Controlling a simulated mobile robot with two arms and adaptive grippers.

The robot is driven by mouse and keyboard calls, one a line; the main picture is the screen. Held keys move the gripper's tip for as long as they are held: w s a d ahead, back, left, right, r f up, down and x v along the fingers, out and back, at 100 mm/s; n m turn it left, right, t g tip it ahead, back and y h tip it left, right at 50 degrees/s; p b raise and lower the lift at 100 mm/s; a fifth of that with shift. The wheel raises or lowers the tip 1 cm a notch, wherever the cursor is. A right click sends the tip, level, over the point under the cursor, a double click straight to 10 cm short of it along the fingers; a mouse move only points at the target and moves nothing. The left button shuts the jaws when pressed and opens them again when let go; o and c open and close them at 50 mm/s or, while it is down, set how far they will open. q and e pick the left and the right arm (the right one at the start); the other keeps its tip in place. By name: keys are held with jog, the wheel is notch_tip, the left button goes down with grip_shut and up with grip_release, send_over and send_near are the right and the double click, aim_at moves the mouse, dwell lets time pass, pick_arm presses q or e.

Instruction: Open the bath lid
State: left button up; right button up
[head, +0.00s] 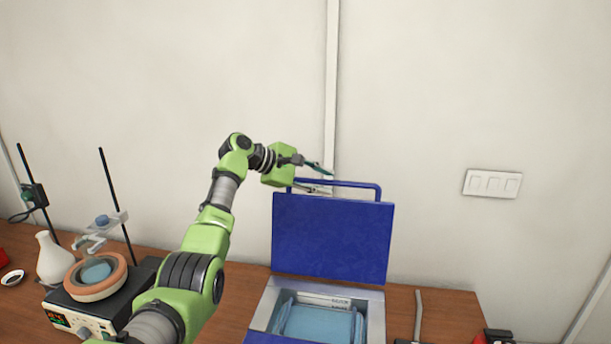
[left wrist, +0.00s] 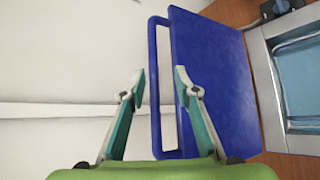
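The blue bath lid (head: 332,238) stands raised, close to upright, at the back of the bath (head: 375,312). Its bar handle (head: 362,185) is along the top edge. My left gripper (head: 328,181) is open at the left part of the handle. In the left wrist view, the left gripper (left wrist: 159,82) has its fingers apart, with the handle bar (left wrist: 154,100) showing between them and the lid (left wrist: 215,85) behind the right finger. I cannot tell whether a finger touches the bar. Pale blue parts show inside the open bath. My right gripper is not in view.
A hotplate (head: 95,318) with a round orange-rimmed vessel, a white flask (head: 53,260) and a stand with rods (head: 118,205) are at the left of the wooden table (head: 240,290). A grey rod (head: 418,312) stands right of the bath. The wall is close behind.

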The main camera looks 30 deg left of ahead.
pick_arm(q)
jog(key=v, duration=0.6)
jog(key=shift+s+a, duration=0.1)
dwell(0.3)
